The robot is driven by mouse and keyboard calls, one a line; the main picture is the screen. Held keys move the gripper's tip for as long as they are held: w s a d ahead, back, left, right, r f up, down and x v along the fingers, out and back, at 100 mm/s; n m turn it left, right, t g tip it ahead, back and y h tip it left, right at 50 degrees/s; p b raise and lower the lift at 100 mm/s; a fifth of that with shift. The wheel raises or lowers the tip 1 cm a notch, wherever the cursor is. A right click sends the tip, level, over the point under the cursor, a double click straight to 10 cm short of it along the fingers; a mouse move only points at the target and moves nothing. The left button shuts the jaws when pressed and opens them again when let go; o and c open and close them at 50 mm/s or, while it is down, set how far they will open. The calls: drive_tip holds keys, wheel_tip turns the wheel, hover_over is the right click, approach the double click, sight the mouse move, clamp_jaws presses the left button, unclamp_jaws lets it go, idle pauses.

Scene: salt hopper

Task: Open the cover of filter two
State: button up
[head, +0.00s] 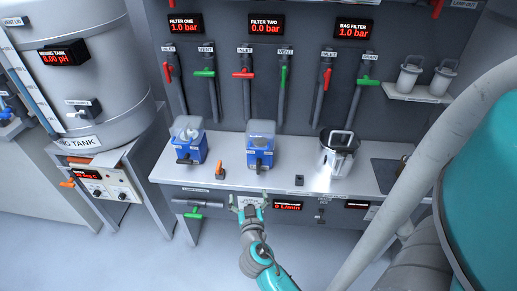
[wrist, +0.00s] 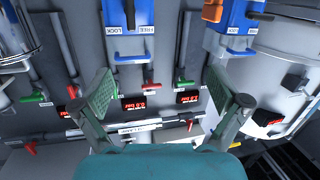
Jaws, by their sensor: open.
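Filter two is the middle blue box (head: 260,157) on the bench, under the FILTER TWO display (head: 266,24), which reads 0.0 bar. Its pale cover (head: 261,128) looks shut on top. A dark handle (head: 257,167) is at its front. In the wrist view, which is upside down, the blue box (wrist: 128,45) at upper middle appears to be filter two, with FREE and LOCK labels by its handle. My gripper (head: 249,203) is open and empty at the bench's front edge, below and apart from filter two. Its spread fingers show in the wrist view (wrist: 163,90).
The blue filter one (head: 189,146) stands left and the metal bag filter (head: 337,155) right. A small orange-handled valve (head: 220,172) is between the blue boxes. Filter two's red inlet handle (head: 243,73) is crosswise; its green vent handle (head: 284,76) runs along the pipe.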

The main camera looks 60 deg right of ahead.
sight(258, 149)
drive_tip(key=w+d+r+m+g+h, duration=0.1)
drive_tip(key=d, duration=0.4)
drive_tip(key=w+d+r+m+h, duration=0.1)
drive_tip(key=w+d+r, duration=0.1)
drive_tip(key=d, duration=0.4)
drive_tip(key=w+d+r+m+g+h, duration=0.1)
drive_tip(key=w+d+r, duration=0.1)
drive_tip(key=d, duration=0.4)
drive_tip(key=shift+w+r+g, duration=0.1)
drive_tip(key=shift+w+g, duration=0.15)
drive_tip(key=shift+g, duration=0.05)
